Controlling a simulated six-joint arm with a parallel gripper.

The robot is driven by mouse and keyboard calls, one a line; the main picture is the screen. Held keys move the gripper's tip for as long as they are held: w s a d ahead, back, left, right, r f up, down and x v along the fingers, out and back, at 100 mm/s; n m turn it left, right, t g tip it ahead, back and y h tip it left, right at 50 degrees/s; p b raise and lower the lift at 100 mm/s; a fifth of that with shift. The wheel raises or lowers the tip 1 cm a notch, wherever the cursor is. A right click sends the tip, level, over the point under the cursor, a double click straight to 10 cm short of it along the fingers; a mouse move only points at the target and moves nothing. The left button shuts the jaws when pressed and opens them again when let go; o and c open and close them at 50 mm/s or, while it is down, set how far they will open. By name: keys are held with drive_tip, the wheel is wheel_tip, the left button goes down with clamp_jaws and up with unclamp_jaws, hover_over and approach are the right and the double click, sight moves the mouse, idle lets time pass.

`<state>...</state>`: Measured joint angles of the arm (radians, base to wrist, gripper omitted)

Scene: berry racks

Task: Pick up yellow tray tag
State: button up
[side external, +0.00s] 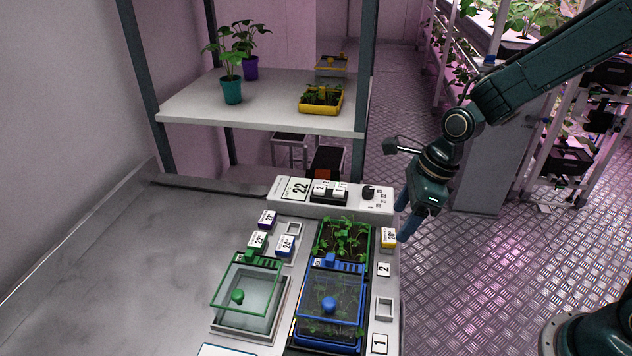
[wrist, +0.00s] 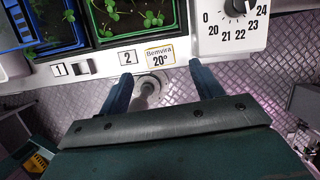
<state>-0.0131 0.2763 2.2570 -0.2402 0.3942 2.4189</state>
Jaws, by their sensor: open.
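The yellow tray tag (side external: 389,238) is a small block with a white label, in a slot on the bench's right strip, beside the green-rimmed seedling tray (side external: 343,237). In the wrist view the tag (wrist: 160,57) shows a yellow border and reads "Bemvira 20°". My gripper (side external: 403,226) is just right of the tag at the bench edge, its fingers pointing down. In the wrist view my open gripper (wrist: 161,72) has the tag just beyond and between its fingertips, with nothing held. I cannot tell the exact height gap.
A white dial box (side external: 330,196) stands behind the trays; its dial also shows in the wrist view (wrist: 234,25). Purple (side external: 267,219) and blue (side external: 285,246) tags sit left. The shelf (side external: 270,100) is behind.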

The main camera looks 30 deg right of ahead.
sight(390, 235)
drive_tip(key=shift+f, duration=0.1)
drive_tip(key=shift+x, duration=2.5)
drive_tip(key=shift+w+a, duration=0.1)
drive_tip(key=shift+w, duration=0.05)
drive_tip(key=shift+c, duration=0.4)
drive_tip(key=c, duration=1)
